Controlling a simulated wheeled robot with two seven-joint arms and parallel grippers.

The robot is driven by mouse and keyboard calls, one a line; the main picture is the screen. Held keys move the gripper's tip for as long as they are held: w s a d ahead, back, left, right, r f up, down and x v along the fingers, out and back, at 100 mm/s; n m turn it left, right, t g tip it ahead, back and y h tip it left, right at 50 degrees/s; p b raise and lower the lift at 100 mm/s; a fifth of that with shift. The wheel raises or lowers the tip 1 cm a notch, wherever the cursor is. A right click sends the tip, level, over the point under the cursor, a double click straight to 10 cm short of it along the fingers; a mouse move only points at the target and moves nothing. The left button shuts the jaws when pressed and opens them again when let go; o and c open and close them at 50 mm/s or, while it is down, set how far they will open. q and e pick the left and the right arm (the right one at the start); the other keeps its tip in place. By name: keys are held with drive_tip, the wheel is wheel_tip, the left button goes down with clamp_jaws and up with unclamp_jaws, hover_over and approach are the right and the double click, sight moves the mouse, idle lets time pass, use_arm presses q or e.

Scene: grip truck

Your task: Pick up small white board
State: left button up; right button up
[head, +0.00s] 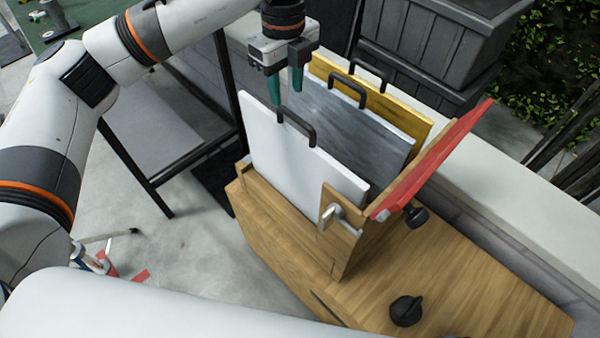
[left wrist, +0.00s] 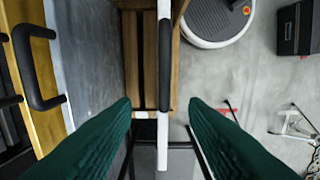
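The white board (head: 295,165) stands upright in the nearest slot of a wooden rack, with a black handle (head: 300,128) on its top edge. In the left wrist view its top edge (left wrist: 163,150) shows as a thin white strip with the handle (left wrist: 164,65) along it. My left gripper (head: 285,95) points down above the board near the handle, fingers apart and empty. In the left wrist view the open fingers (left wrist: 160,108) lie on either side of the board's line; I see no contact. My right gripper is not in view.
Behind the white board stand a grey board (head: 345,115) and a yellow board (head: 405,110), both with black handles. A red board (head: 440,155) leans at the rack's right. The rack is on a wooden cabinet (head: 450,270). Dark bins (head: 430,45) stand behind.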

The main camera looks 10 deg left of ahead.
use_arm(q)
hover_over(290, 128)
drive_tip(key=f, duration=0.4)
drive_tip(key=shift+a+f, duration=0.15)
drive_tip(key=shift+a, duration=0.15)
drive_tip(key=shift+f+p, duration=0.3)
drive_tip(key=shift+f, duration=0.1)
drive_tip(key=f, duration=0.3)
drive_tip(key=f+p, duration=0.1)
drive_tip(key=shift+d+f, duration=0.3)
drive_tip(key=shift+f, duration=0.5)
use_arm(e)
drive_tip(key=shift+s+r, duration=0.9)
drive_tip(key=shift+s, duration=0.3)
use_arm(q)
drive_tip(key=shift+c, duration=0.2)
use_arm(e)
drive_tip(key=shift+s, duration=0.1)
use_arm(q)
clamp_jaws()
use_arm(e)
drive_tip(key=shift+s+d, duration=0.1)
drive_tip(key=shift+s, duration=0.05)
